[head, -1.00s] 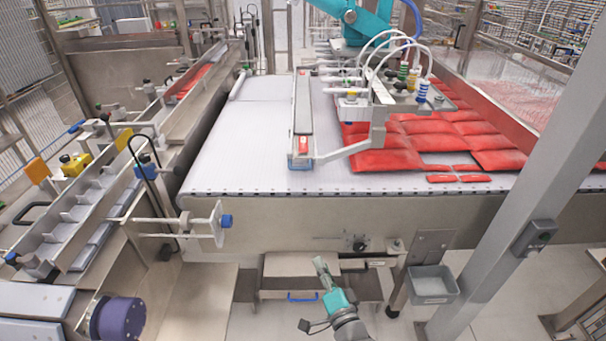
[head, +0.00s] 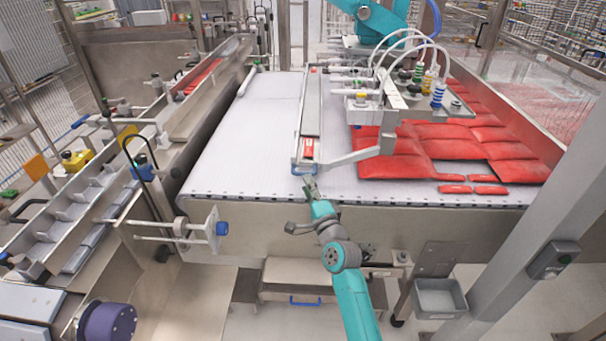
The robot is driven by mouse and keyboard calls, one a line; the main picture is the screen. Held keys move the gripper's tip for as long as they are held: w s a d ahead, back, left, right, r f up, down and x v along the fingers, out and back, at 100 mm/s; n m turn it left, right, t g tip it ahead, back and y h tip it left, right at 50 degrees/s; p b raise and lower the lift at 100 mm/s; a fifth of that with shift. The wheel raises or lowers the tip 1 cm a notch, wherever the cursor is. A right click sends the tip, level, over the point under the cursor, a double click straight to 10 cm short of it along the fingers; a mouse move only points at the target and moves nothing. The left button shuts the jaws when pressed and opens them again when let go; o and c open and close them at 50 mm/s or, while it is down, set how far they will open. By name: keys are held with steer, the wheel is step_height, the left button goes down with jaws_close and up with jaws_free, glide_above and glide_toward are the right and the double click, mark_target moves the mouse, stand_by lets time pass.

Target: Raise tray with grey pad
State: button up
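A long narrow metal tray (head: 301,120) with a grey strip like a pad (head: 312,110) along its top lies across the white belt. Its near end carries a red block (head: 308,150) and a blue edge. My gripper (head: 310,183) is at the end of my teal arm, just in front of this near end, over the belt's front edge. I cannot tell if it touches the tray. The fingers are too small to show whether they are open or shut.
Red packs (head: 420,150) lie on the belt (head: 240,140) to the right, below a vacuum picker head (head: 410,100) with hoses. A metal bracket (head: 350,157) runs right from the tray's near end. A slanted steel post (head: 530,210) and a grey bin (head: 438,298) stand at the right.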

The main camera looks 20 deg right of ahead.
mark_target(303, 174)
steer(key=shift+w+a+r, duration=0.15)
steer(key=shift+w+r, duration=0.05)
steer(key=shift+w, duration=1.15)
steer(key=shift+w+a+r, duration=0.1)
steer(key=shift+w+r, duration=0.1)
steer(key=shift+w, duration=1.1)
jaws_close()
